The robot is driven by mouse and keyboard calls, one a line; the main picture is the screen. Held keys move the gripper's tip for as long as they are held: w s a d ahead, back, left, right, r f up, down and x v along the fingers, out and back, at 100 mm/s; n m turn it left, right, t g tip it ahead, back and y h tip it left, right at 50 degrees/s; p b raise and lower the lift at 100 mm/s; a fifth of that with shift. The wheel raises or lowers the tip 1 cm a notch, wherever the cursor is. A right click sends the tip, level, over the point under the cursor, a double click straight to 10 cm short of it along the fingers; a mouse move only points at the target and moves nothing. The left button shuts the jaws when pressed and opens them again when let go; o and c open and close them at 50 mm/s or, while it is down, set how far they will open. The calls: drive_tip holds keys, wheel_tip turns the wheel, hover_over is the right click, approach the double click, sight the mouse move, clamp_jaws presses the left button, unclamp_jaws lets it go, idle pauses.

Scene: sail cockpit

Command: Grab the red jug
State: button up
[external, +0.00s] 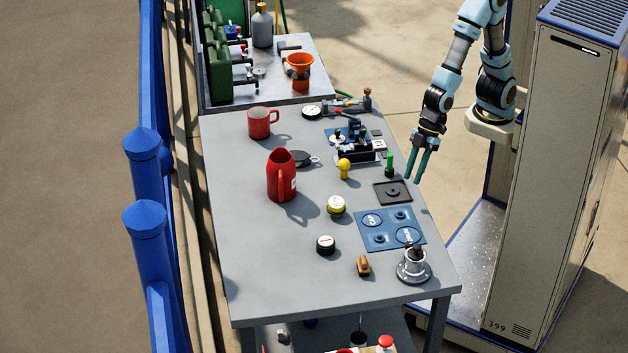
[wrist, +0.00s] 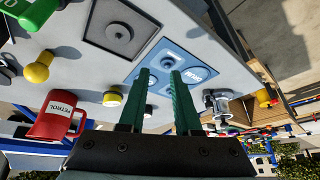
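The red jug (external: 281,177) stands upright on the grey table, left of the middle, with its handle toward the external camera. In the wrist view the red jug (wrist: 54,115) is at the lower left, with a white label reading PETROL. My gripper (external: 420,168) is beyond the table's right edge, well apart from the jug. In the wrist view my gripper (wrist: 161,80) shows two green fingers spread apart with nothing between them.
A red mug (external: 262,122) stands behind the jug. Blue posts (external: 147,245) line the table's left side. The front left tabletop is clear.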

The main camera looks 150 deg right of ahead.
sight(281, 181)
drive_tip(key=w+d+m+t+h, duration=0.1)
drive_tip(key=w+d, duration=0.4)
drive_tip(key=w+d+m+t+h+b, duration=0.1)
drive_tip(key=w+d+h, duration=0.1)
drive_tip(key=w+d, duration=0.3)
drive_tip(key=w+d+m+t+h, duration=0.1)
drive_tip(key=w+d+t, duration=0.1)
drive_tip(key=w+d, duration=0.3)
drive_tip(key=shift+w+d+r+m+h, duration=0.1)
drive_tip(key=shift+w+m+h, duration=0.25)
drive_tip(key=shift+w, duration=0.5)
drive_tip(key=shift+w+d+f+m+h+p, duration=0.6)
drive_tip(key=shift+w+d, duration=1.05)
drive_tip(key=shift+d, duration=1)
drive_tip(key=shift+w+d+f+m+h+p, duration=0.2)
drive_tip(key=shift+w+d+f+h, duration=0.5)
drive_tip(key=shift+w+d, duration=1.5)
drive_tip(key=shift+w+d+f+m+h+p, duration=0.35)
drive_tip(key=shift+w+d+f+h+p, duration=0.55)
drive_tip(key=shift+d, duration=2.25)
drive_tip(key=shift+w+r+b, duration=0.15)
drive_tip(key=shift+r+b, duration=0.15)
drive_tip(key=shift+b, duration=0.1)
clamp_jaws()
